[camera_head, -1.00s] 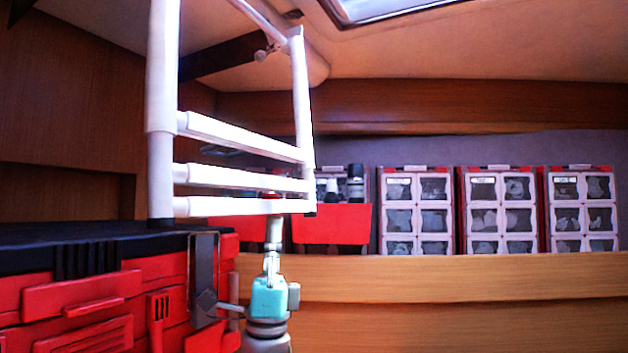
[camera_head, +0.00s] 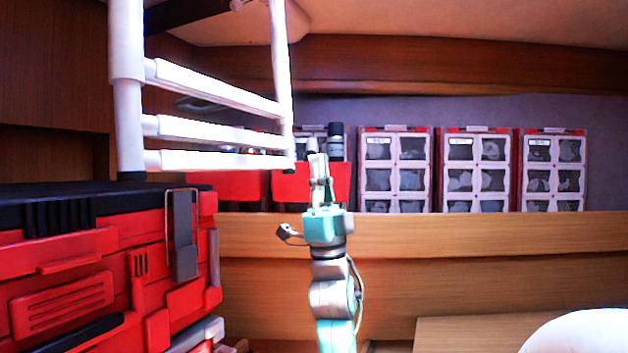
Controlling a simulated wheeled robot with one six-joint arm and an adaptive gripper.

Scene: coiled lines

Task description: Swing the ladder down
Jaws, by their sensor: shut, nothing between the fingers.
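The white ladder (camera_head: 220,131) is in the upper left of the head view. It has two uprights and three rungs, and its top runs out of the picture. Its left upright ends near the black top of a red case, and its right upright ends in the open near my gripper. My gripper (camera_head: 318,160) points up, just right of the right upright's lower end. Its fingers are shut with nothing between them. It appears apart from the ladder, though depth is hard to judge.
Red cases with a black top (camera_head: 110,270) fill the left side. A wooden shelf edge (camera_head: 480,233) runs across behind my arm, with several clear-drawer cabinets (camera_head: 394,165) and red bins (camera_head: 240,185) on it. A white rounded thing (camera_head: 580,335) shows at lower right.

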